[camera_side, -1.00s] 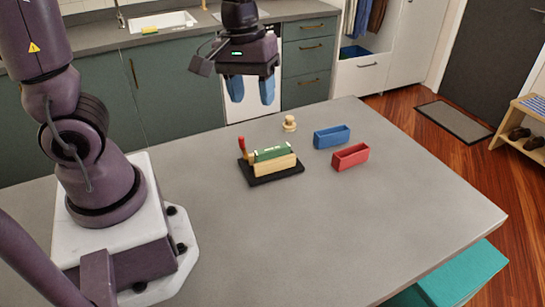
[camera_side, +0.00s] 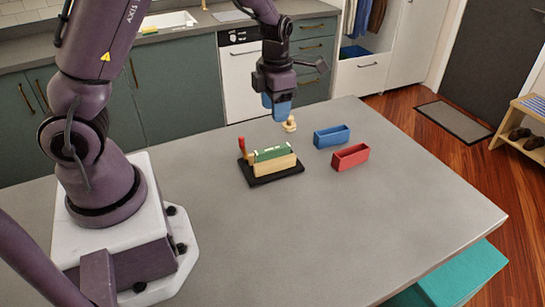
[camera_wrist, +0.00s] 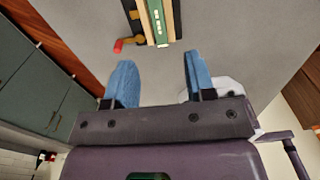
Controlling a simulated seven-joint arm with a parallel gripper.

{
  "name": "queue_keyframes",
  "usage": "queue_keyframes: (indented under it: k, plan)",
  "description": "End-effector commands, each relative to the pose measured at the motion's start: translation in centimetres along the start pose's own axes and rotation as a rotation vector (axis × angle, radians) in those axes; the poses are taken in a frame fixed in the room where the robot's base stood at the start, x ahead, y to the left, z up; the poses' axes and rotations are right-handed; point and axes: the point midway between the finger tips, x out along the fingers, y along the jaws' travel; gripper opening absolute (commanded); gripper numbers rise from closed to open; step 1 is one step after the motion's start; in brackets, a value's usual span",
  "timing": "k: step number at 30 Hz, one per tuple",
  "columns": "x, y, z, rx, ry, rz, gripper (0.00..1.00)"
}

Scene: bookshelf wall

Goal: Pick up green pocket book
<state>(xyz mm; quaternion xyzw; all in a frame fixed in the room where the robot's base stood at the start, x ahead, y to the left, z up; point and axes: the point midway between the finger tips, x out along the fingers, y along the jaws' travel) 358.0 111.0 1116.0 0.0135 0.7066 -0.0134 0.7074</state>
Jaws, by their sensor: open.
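The green pocket book (camera_side: 271,153) stands on edge in a light wooden holder (camera_side: 273,167) on a black base (camera_side: 262,181), in the middle of the grey table. It also shows at the top of the wrist view (camera_wrist: 160,22), between light wooden walls. My gripper (camera_side: 277,108) is above the table, behind and above the book in the side view, with its blue fingers pointing down. In the wrist view its fingers (camera_wrist: 160,78) are spread and empty, apart from the book. The book's lower part is hidden by the holder.
A red-handled part (camera_side: 241,144) stands at the holder's left end. A small wooden knob-like piece (camera_side: 290,124) stands behind. A blue open box (camera_side: 332,138) and a red open box (camera_side: 351,158) sit to the right. The front of the table (camera_side: 330,230) is clear.

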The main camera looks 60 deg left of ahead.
Motion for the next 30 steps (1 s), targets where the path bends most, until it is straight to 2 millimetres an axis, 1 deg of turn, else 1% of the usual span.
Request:
queue_keyframes:
  k: [1, 3, 7, 9, 14, 17, 21, 24, 30]
  plan:
    - [1.1, 0.0, -0.2, -0.001, 0.007, -0.001, 0.5]
    - [2.5, 0.0, -0.1, 0.0, 0.007, -0.001, 0.5]
    - [4.7, 0.1, -0.1, 0.0, 0.005, -0.001, 0.5]
    - [5.4, 0.1, -0.1, 0.002, 0.003, 0.0, 0.5]
    - [6.4, 0.1, -0.2, 0.003, 0.002, 0.0, 0.5]
    - [7.7, 0.3, -0.4, 0.001, 0.005, -0.001, 0.5]
    - [9.8, 0.4, -0.6, 0.002, 0.005, -0.001, 0.5]
    - [10.8, 0.4, -0.6, 0.003, 0.003, -0.001, 0.5]
    - [11.2, 0.4, -0.5, 0.005, 0.0, 0.0, 0.5]
